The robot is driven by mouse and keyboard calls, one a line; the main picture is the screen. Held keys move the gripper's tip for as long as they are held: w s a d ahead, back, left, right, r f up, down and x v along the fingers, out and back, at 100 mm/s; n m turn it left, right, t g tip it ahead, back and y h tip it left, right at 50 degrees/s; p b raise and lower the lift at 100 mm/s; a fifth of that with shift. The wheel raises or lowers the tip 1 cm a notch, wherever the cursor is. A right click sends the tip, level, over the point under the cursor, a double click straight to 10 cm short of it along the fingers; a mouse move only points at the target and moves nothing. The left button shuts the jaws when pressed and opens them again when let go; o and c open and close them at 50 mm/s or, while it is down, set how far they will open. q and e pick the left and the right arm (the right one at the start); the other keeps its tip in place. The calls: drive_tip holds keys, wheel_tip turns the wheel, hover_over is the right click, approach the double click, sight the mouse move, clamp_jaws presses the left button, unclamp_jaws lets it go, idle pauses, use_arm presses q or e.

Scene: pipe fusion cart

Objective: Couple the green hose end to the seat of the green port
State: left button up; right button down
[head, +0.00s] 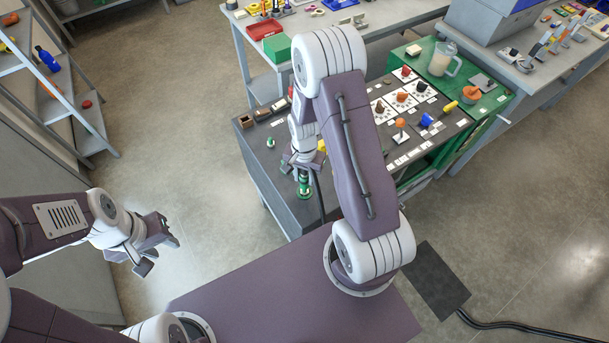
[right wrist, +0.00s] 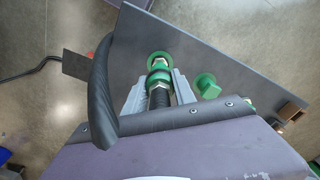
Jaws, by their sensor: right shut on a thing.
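My right gripper (head: 303,163) is over the front edge of the dark cart top, and it is shut on the green hose end (right wrist: 158,84). In the right wrist view my right gripper (right wrist: 157,88) has a grey finger on each side of this end, with metal nuts and black hose between them. The green port (right wrist: 160,58) is a green ring directly in line with the hose end; it also shows below the gripper in the head view (head: 304,190). Whether the two touch or are seated is hidden. My left gripper (head: 150,243) is open and empty above the floor.
The black hose (right wrist: 98,95) loops beside my right gripper. Another green round fitting (right wrist: 207,86) stands close to its right. The cart top (head: 285,152) carries knobs and labels farther right. A green box (head: 277,47) and a red tray (head: 265,29) are on the bench behind.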

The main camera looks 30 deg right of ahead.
drive_tip(key=shift+f+b, duration=1.25)
drive_tip(key=shift+f, duration=0.5)
drive_tip(key=c, duration=0.9)
unclamp_jaws()
drive_tip(key=shift+c, duration=0.2)
wheel_tip(320, 180, up, 9)
drive_tip(key=shift+a+r, duration=0.1)
